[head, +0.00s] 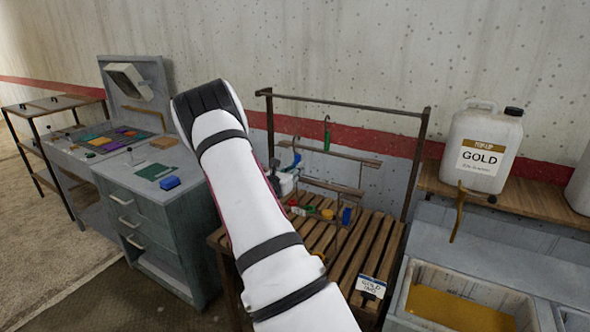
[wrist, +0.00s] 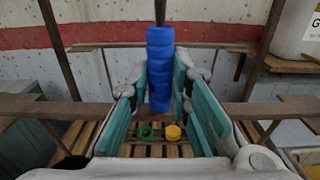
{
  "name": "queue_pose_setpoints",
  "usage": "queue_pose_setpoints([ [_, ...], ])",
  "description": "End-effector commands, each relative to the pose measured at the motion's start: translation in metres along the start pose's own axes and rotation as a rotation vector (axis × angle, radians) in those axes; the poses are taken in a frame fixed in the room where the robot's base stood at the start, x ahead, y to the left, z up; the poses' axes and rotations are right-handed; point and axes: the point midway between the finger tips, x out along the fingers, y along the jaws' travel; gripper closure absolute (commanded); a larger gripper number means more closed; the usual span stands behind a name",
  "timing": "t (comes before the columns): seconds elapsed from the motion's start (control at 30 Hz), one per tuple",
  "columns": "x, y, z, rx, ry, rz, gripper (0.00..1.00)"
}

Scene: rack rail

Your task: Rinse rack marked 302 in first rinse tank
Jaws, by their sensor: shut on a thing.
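My gripper (wrist: 160,85) has its teal-padded fingers closed on a blue grip (wrist: 160,65), which is upright on a dark rod. In the head view my gripper (head: 287,180) is mostly behind my white arm, and the blue grip (head: 293,162) shows just above it. A brown rack frame (head: 335,188) is beside the gripper over the slatted stand. Small red, green, yellow and blue pieces (head: 327,214) show low by it. Green and yellow rings (wrist: 173,132) show below the fingers in the wrist view. I cannot read a 302 mark or identify a rinse tank.
A slatted wooden stand (head: 368,250) stands under a metal rail (head: 345,104), where a green grip (head: 327,134) hangs. A tank of gold liquid (head: 455,308) is at right, below a GOLD jug (head: 480,150) on a shelf. A grey cabinet (head: 150,215) stands left.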

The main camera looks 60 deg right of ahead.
Motion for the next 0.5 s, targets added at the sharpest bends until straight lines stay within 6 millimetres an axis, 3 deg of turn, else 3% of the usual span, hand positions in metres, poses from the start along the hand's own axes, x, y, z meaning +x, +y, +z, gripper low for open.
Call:
queue_pose_setpoints([
  [0.5, 0.0, -0.001, 0.015, 0.003, -0.004, 0.001, 1.0],
])
